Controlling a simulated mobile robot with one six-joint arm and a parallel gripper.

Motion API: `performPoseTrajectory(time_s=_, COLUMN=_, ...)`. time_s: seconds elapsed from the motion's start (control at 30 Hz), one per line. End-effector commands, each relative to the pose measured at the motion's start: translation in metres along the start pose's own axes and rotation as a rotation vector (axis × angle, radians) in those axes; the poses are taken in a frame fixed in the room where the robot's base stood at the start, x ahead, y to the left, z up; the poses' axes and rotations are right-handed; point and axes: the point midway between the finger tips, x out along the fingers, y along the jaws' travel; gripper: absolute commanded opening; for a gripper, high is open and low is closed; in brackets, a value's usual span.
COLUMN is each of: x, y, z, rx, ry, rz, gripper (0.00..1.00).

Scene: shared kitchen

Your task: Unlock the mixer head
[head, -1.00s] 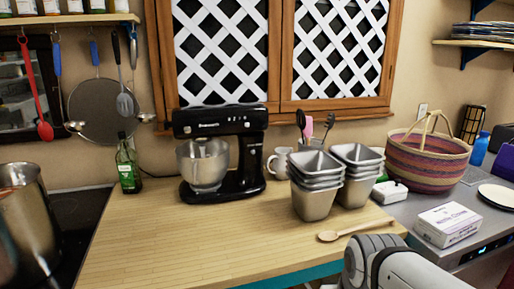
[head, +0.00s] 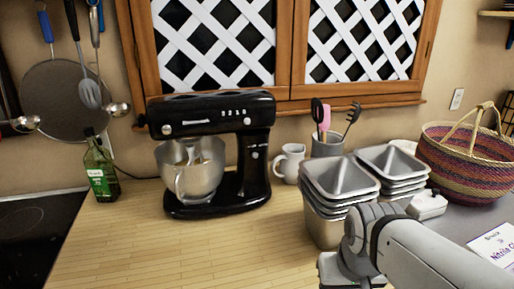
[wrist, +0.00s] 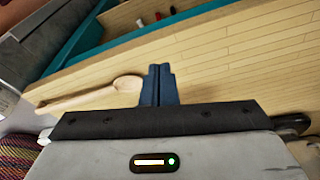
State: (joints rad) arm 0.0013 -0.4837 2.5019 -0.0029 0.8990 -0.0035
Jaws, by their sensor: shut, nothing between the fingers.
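The black stand mixer (head: 228,112) stands on the wooden counter in the head view, left of centre. Its head lies level over a steel bowl (head: 188,172). Small light-coloured controls show on the side of the head, and a small round knob (head: 255,155) shows on the column. Which control is the lock is too small to tell. My gripper (wrist: 160,82) is shut and empty in the wrist view, above the counter near its front edge. It is well to the right of the mixer and apart from it.
Stacked metal tins (head: 340,178) stand between the mixer and the right side, close behind my arm. A white mug (head: 289,162) and a utensil pot are behind them. A green bottle (head: 100,170) is left of the mixer. A wooden spoon (wrist: 90,97) lies near my gripper.

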Motion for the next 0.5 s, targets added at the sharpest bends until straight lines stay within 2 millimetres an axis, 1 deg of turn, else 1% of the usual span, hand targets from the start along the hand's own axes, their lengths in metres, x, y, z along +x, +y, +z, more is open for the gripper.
performPoseTrajectory(time_s=0.17, x=0.001, y=-0.002, z=-0.004, rx=-0.009, ry=0.010, rz=-0.004, gripper=0.00)
performPoseTrajectory(time_s=0.27, x=0.006, y=-0.010, z=-0.019, rx=-0.055, ry=0.061, rz=-0.024, gripper=0.00)
performPoseTrajectory(time_s=0.37, x=0.012, y=-0.025, z=-0.049, rx=-0.126, ry=0.164, rz=-0.052, gripper=0.00)
performPoseTrajectory(time_s=0.47, x=0.018, y=-0.047, z=-0.088, rx=-0.209, ry=0.305, rz=-0.079, gripper=0.00)
performPoseTrajectory(time_s=0.5, x=0.019, y=-0.057, z=-0.105, rx=-0.244, ry=0.369, rz=-0.086, gripper=0.00)
